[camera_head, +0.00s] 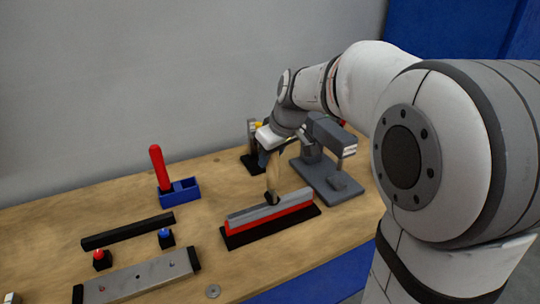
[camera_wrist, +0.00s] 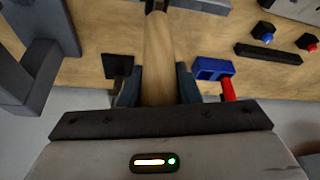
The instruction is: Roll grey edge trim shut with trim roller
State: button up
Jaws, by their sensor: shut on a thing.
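My gripper (camera_head: 270,150) is shut on the wooden handle of the trim roller (camera_head: 273,178). In the wrist view the fingers (camera_wrist: 158,88) stand on both sides of the pale wooden handle (camera_wrist: 157,55). The roller's dark wheel end (camera_head: 272,197) points down at the top of the grey edge trim (camera_head: 252,212), near its middle. I cannot tell whether wheel and trim touch. The trim lies along a red strip (camera_head: 285,218) on a black base (camera_head: 240,240). The wheel is mostly cut off at the top of the wrist view.
A grey bench machine (camera_head: 328,180) stands close right of the trim. A blue holder (camera_head: 185,190) with a red-handled tool (camera_head: 157,165), a black bar (camera_head: 128,231), red (camera_head: 101,260) and blue (camera_head: 166,238) buttons, a grey plate (camera_head: 135,277) and a washer (camera_head: 213,291) lie left.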

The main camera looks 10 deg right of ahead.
jog(key=shift+w+d, duration=0.2)
jog(key=shift+d, duration=0.5)
jog(key=shift+w+d, duration=0.2)
jog(key=shift+d, duration=0.45)
jog(key=shift+w+d, duration=0.2)
jog(key=shift+d, duration=0.5)
jog(key=shift+w+d, duration=0.2)
jog(key=shift+d, duration=0.55)
jog(key=shift+w+d+b, duration=0.15)
jog(key=shift+w+d, duration=0.05)
jog(key=shift+d, duration=0.4)
jog(key=shift+w+d+b, duration=0.15)
jog(key=shift+w+d, duration=0.05)
jog(key=shift+d, duration=0.55)
jog(key=shift+w+d, duration=0.2)
jog(key=shift+d, duration=0.4)
jog(key=shift+w+d, duration=0.2)
jog(key=shift+d, duration=0.4)
